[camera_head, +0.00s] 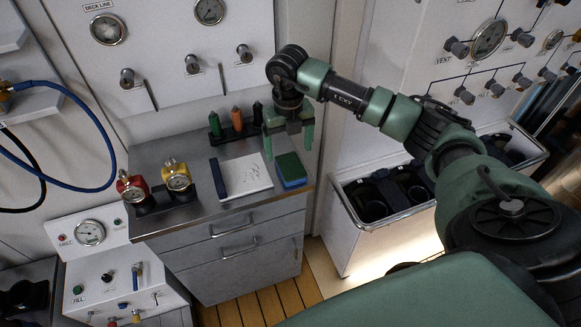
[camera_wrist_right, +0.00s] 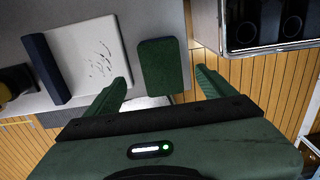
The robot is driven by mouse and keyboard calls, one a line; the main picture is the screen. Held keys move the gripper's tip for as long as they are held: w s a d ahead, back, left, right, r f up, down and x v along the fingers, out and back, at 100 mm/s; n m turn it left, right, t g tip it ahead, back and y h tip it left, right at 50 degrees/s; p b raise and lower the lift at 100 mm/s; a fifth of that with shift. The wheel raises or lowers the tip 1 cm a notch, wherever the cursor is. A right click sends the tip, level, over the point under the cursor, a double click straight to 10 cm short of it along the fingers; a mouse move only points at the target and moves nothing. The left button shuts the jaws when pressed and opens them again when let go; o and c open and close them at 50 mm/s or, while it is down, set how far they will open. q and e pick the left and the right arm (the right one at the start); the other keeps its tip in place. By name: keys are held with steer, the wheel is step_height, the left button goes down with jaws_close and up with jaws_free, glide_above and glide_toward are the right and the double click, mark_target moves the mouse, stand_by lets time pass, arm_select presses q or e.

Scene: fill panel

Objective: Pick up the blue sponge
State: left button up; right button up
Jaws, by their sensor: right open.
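The blue sponge (camera_head: 292,178) lies on the right end of the grey metal counter, near its front edge. Its top is dark green and its sides are blue. In the right wrist view the green top of the sponge (camera_wrist_right: 161,66) shows ahead of the fingers, a little left of the middle between them. My right gripper (camera_head: 289,154) is open and empty, pointing down above and just behind the sponge. In the right wrist view its two green fingers (camera_wrist_right: 167,92) are spread wide. My left gripper is not in view.
A white board (camera_head: 245,175) with a dark blue edge lies left of the sponge. A rack of coloured markers (camera_head: 236,122) is behind. A white bin (camera_head: 375,222) stands right, across a gap.

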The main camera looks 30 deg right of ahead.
mark_target(291, 165)
steer(key=f+p, duration=0.1)
steer(key=f, duration=0.2)
steer(key=f+p, duration=0.1)
steer(key=shift+s+f+p, duration=0.3)
steer(key=shift+s, duration=0.05)
steer(key=shift+w+f, duration=0.1)
steer(key=shift+f, duration=0.45)
steer(key=c, duration=1.4)
